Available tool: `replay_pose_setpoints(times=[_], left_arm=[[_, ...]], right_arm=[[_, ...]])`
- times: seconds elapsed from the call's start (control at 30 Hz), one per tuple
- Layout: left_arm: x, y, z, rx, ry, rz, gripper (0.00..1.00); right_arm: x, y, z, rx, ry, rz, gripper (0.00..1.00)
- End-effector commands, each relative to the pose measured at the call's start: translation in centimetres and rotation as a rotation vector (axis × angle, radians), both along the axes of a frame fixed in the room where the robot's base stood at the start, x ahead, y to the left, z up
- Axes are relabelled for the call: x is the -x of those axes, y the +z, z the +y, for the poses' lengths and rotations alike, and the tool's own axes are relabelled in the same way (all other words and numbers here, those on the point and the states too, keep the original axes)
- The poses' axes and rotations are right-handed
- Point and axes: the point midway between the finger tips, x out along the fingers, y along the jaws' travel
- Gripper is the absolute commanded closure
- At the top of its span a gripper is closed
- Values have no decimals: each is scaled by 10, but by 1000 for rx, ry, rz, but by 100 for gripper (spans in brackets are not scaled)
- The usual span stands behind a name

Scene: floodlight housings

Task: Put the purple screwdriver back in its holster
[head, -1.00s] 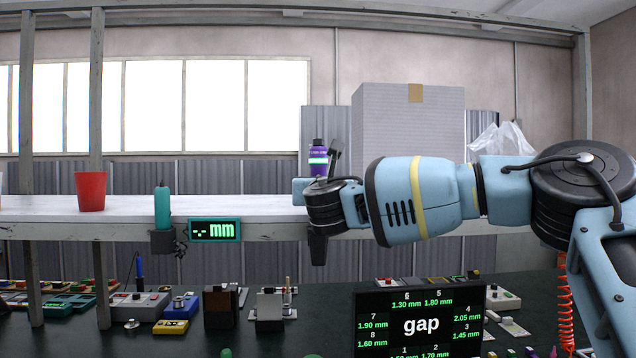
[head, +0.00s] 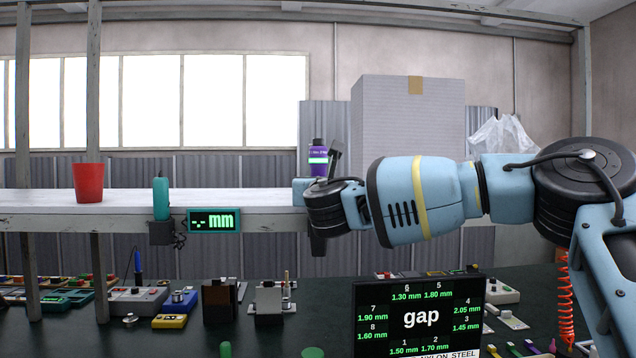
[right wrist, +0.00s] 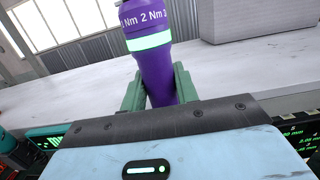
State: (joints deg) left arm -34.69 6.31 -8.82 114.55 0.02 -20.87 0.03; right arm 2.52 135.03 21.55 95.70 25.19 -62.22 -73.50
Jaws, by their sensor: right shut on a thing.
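The purple screwdriver (head: 318,158) stands roughly upright above the shelf's front part in the head view, with a lit green band around it. My right gripper (right wrist: 158,88) is shut on it, with green fingers on both sides of the purple handle (right wrist: 153,60). In the head view the gripper's dark wrist hides the tool's lower part. A dark tapered piece (head: 318,245), which looks like a holster, hangs at the shelf edge directly below the wrist. Its top is hidden, so I cannot tell whether the tool's tip is in it. My left gripper is not in view.
The shelf (head: 120,209) carries a red cup (head: 88,183) and a large box (head: 407,125). A teal tool (head: 161,198) sits in a dark holder beside an mm display (head: 214,220). A gap screen (head: 420,318) and several small devices stand on the lower bench.

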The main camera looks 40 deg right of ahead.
Motion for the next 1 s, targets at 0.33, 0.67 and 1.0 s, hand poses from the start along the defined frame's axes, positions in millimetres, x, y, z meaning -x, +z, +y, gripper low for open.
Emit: replay_pose_setpoints(times=[0.33, 0.67, 1.0], left_arm=[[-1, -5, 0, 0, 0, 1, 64], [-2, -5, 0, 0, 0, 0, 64], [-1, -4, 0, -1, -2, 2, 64]], right_arm=[[0, -6, 0, 1, 0, -3, 97], [0, -7, 0, 1, 0, -2, 45], [0, -8, 0, 0, 0, 1, 45]])
